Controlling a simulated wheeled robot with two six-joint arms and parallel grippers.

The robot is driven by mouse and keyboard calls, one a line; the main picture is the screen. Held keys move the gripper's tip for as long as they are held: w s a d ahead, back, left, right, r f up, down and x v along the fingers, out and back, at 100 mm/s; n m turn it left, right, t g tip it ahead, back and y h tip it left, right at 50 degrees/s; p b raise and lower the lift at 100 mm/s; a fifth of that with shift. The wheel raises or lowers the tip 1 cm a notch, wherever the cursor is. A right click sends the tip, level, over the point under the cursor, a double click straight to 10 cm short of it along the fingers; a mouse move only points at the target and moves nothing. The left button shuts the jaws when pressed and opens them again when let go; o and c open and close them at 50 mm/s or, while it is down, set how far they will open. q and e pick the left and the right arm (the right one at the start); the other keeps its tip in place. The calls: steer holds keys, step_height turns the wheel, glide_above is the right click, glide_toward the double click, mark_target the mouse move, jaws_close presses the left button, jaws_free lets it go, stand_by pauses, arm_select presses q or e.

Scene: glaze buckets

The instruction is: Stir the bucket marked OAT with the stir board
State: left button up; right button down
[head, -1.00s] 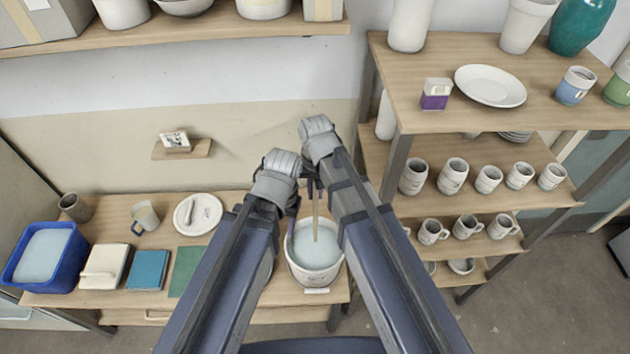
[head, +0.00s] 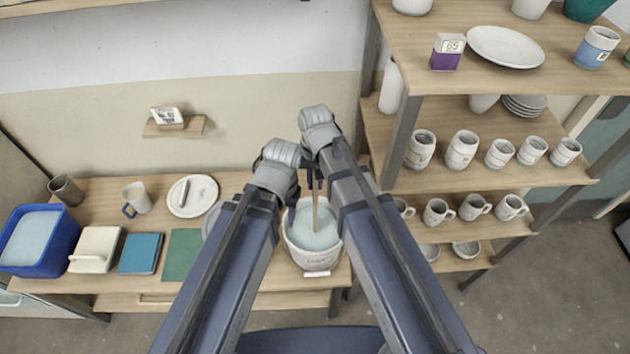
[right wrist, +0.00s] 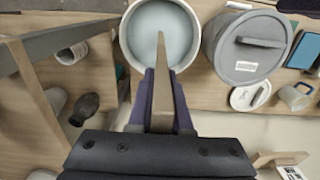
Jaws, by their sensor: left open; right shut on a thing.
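The bucket (head: 300,254) is white with pale blue-grey glaze (head: 324,241) inside and stands at the table's front right. Its front lettering is too small to read surely. My right gripper (head: 317,182) is shut on the wooden stir board (head: 315,212), above the bucket. The board slants down, its lower end at the glaze; the right wrist view shows the board (right wrist: 161,75) reaching over the bucket's opening (right wrist: 124,40). My left gripper (head: 292,199) is open and empty, beside the board near the bucket's left rim, its fingers partly hidden by its wrist.
A grey lidded bucket (right wrist: 245,65) stands close beside the white bucket, mostly behind my left arm in the head view. A blue tub (head: 40,262), mug (head: 137,198) and plate (head: 190,196) are left. Shelves of mugs (head: 462,150) stand right, their post (head: 403,140) near my right arm.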

steer(key=shift+f+b, duration=5.5)
steer(key=shift+f, duration=0.35)
